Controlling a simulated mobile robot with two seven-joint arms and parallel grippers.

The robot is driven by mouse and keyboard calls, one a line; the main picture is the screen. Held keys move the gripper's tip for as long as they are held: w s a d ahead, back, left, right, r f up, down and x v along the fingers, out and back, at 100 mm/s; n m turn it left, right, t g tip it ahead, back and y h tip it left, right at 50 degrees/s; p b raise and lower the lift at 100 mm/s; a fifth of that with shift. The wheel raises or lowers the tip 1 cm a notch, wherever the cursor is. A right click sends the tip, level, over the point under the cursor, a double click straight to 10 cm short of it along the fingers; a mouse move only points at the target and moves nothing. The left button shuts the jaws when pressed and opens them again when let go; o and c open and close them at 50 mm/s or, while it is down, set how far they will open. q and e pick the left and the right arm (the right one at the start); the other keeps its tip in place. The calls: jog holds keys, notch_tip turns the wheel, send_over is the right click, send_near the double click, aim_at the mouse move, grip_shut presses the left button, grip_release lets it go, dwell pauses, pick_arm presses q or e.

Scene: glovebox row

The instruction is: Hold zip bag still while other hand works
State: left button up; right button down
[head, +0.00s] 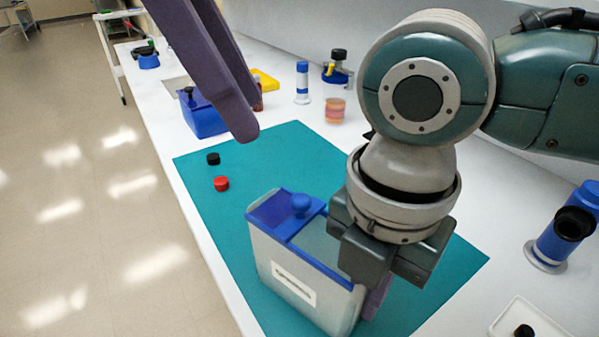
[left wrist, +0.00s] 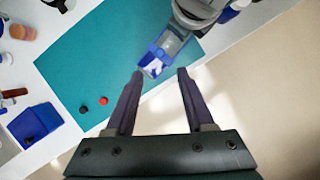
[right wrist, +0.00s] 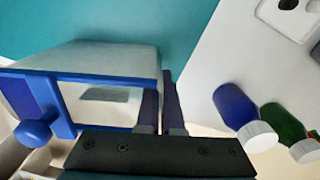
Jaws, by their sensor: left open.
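The zip bag (head: 308,270) is a grey, box-like bag with a blue rim, a blue slider knob (head: 300,205) and a white label. It stands upright on the teal mat (head: 290,150). My right gripper (right wrist: 161,100) is at the bag's right end, its fingers close together with the bag's end edge between them; one finger is hidden in the head view. My left gripper (head: 247,117) is open and empty, above the mat and apart from the bag. In the left wrist view, the bag (left wrist: 153,66) shows beyond the gap between its fingertips (left wrist: 160,74).
A black cap (head: 213,158) and a red cap (head: 221,183) lie on the mat's left part. A blue box (head: 203,116) stands behind it. A blue instrument (head: 565,228) and a white tray (head: 527,322) are at the right. The mat's back middle is clear.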

aim_at(299, 198)
pick_arm(q)
jog(key=x, duration=0.9)
jog(key=shift+d+f, duration=0.15)
jog(key=shift+f, duration=0.15)
grip_shut()
dwell(0.9)
